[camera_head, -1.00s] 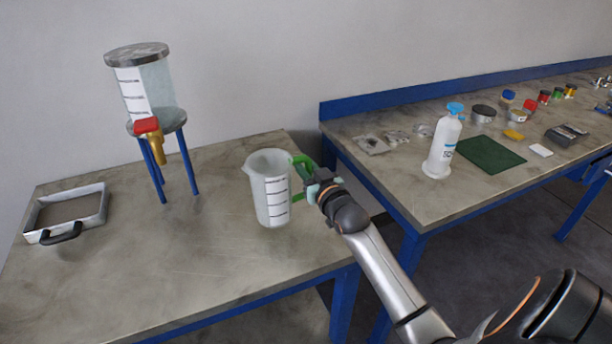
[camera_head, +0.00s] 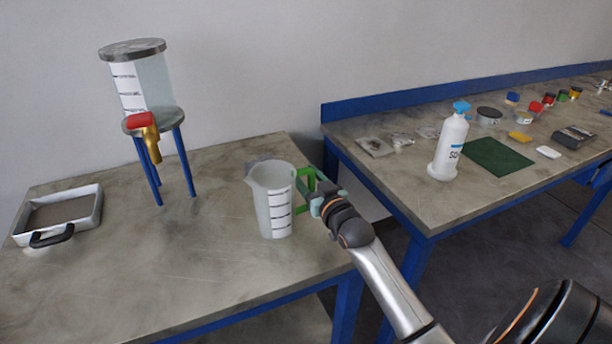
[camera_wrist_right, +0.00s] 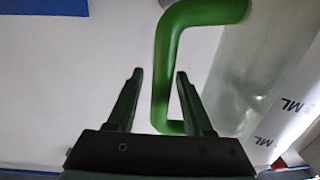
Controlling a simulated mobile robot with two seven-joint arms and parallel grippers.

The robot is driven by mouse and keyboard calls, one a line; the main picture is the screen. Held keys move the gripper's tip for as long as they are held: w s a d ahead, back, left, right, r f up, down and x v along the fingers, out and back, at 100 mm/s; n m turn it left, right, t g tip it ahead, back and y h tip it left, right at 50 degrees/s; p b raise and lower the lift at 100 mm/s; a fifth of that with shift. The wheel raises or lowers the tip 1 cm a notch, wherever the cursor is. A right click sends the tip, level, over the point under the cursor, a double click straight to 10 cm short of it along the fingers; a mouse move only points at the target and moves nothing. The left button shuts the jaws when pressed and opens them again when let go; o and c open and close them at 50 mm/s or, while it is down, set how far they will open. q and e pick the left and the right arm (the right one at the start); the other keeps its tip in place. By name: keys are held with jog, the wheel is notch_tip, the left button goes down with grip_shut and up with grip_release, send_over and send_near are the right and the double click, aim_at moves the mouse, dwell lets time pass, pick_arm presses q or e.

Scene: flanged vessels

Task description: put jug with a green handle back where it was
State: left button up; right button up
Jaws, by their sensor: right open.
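The jug (camera_head: 272,207) is white and translucent with a graduated scale. It appears to stand upright on the left table (camera_head: 200,255), near that table's right edge. Its green handle (camera_head: 304,180) faces right, toward my right gripper (camera_head: 317,198). In the right wrist view, my right gripper (camera_wrist_right: 158,74) is open. The upright bar of the green handle (camera_wrist_right: 160,95) shows between its two fingers, and part of the jug's wall (camera_wrist_right: 245,75) shows at the right. I cannot tell whether the fingers touch the handle. My left gripper is not in view.
A dispenser (camera_head: 140,85) with a red-and-gold tap stands on a blue-legged stand behind left. A tray (camera_head: 60,212) lies at the table's left. The right bench holds a white bottle (camera_head: 450,145), a green mat (camera_head: 492,157) and several small items. The left table's front middle is clear.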

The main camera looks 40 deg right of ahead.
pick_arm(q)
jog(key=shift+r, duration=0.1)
pick_arm(e)
jog(key=shift+s+r, duration=0.1)
jog(key=s+a, duration=0.2)
jog(key=s, duration=0.9)
jog(key=shift+s, duration=0.3)
jog(key=shift+a, duration=0.1)
